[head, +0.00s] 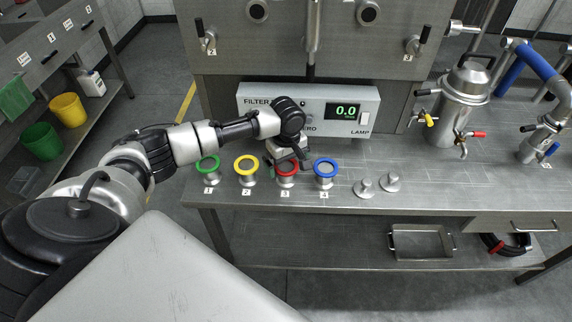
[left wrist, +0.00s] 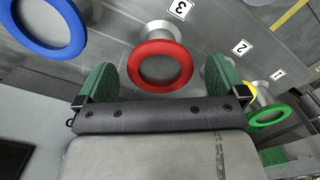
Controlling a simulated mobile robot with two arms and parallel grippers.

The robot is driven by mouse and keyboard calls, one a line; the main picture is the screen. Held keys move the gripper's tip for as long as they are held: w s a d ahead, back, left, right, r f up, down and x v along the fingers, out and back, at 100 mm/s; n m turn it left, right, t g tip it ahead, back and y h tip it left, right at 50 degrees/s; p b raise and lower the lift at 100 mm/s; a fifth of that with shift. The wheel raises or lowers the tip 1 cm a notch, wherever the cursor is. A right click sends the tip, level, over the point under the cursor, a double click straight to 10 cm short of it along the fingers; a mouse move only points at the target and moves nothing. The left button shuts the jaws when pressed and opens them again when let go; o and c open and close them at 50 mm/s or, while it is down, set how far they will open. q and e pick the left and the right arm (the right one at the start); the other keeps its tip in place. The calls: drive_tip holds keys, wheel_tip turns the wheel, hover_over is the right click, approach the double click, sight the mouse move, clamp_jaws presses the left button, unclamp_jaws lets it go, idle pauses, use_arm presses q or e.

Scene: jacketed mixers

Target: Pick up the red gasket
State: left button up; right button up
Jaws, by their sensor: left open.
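The red gasket (head: 287,167) is a ring on top of a metal stand labelled 3 on the steel bench. It also shows whole in the left wrist view (left wrist: 136,72), above and between my finger pads. My left gripper (head: 296,158) is just behind and over the red gasket in the head view. In the left wrist view my left gripper (left wrist: 163,85) is open, with one green pad on each side and nothing between them gripped. Contact with the ring cannot be told. My right gripper is not in view.
A green ring (head: 207,164) and a yellow ring (head: 246,164) stand left of the red one, a blue ring (head: 326,167) right. A lamp box (head: 310,107) stands behind. Two small metal knobs (head: 389,181) are further right, near a steel vessel (head: 464,100).

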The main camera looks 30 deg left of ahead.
use_arm(q)
drive_tip(key=shift+f, duration=0.2)
idle(0.4)
drive_tip(key=c, duration=1)
